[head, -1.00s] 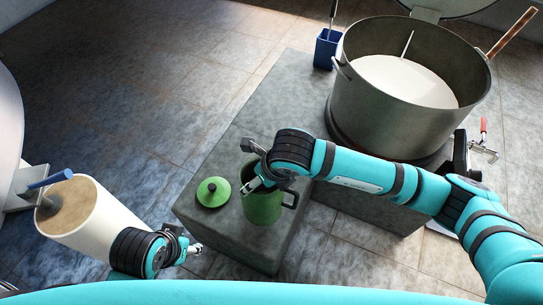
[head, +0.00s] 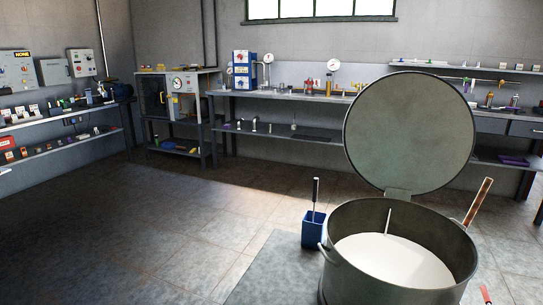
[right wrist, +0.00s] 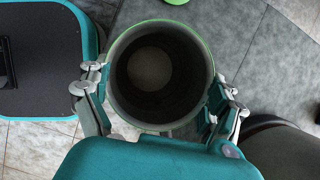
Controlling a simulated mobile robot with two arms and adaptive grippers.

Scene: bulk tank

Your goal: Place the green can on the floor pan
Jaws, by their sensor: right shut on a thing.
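The green can (right wrist: 160,112) fills the middle of the right wrist view, seen from above into its dark open mouth, with a green rim and a paler bottom. My right gripper (right wrist: 160,93) has a finger on each side of the can and is shut on it. Whether the can touches the surface below cannot be told. The head view now looks across the room and shows neither gripper nor the can. I cannot make out a floor pan in either current view.
A large metal pot (head: 345,270) of white liquid with a raised round lid (head: 410,130) stands on a grey plinth (head: 262,275). Benches (head: 290,94) line the walls. Open floor (head: 150,220) lies left.

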